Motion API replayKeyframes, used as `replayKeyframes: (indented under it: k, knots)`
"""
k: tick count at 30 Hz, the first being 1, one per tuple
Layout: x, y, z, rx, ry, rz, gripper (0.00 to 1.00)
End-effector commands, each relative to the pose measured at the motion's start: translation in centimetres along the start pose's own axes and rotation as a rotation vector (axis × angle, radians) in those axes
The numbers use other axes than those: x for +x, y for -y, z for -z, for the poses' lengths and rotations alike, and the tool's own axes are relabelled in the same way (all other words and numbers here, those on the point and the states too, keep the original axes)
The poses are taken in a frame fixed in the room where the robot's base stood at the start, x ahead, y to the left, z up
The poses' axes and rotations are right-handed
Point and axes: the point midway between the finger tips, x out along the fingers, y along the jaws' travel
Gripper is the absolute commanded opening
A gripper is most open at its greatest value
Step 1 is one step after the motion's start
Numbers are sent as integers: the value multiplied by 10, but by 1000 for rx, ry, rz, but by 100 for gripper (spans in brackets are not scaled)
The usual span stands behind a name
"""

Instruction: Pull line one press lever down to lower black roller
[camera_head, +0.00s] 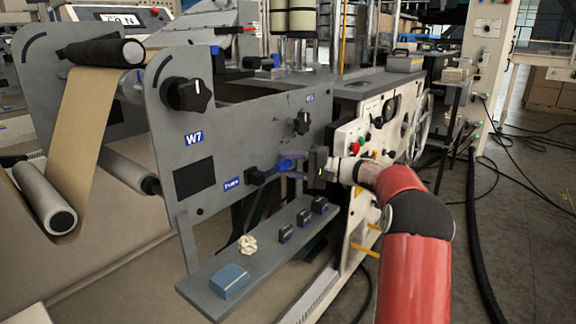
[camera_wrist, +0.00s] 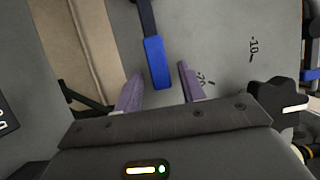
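The press lever is a black arm with a blue handle (camera_head: 285,164) on the grey side plate, beside a label that seems to read "Tape" or similar. In the wrist view the blue handle (camera_wrist: 158,65) lies between the two purple fingers of my gripper (camera_wrist: 158,78), with a gap on each side. My gripper (camera_head: 290,165) is open and reaches the lever from the right in the head view. The black roller (camera_head: 104,50) sits at the top left, with brown kraft paper (camera_head: 82,115) running down from it. Which roller the lever moves cannot be told.
A black knob (camera_head: 188,94) and a smaller knob (camera_head: 302,123) stick out of the plate. A shelf (camera_head: 205,285) below holds a blue box (camera_head: 229,280), crumpled paper (camera_head: 247,244) and several small dark blocks. A control panel with buttons (camera_head: 355,148) stands close to my wrist.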

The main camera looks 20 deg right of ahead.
Motion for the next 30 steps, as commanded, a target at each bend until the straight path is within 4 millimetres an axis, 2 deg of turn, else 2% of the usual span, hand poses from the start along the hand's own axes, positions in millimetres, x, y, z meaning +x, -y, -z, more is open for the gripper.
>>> replayKeyframes:
  k: [9,13,30]
  knots:
    - [-54,-1,1,1,-5,-1,40]
    - [-68,-1,1,1,-3,-1,40]
    - [-72,-1,0,1,-2,-1,40]
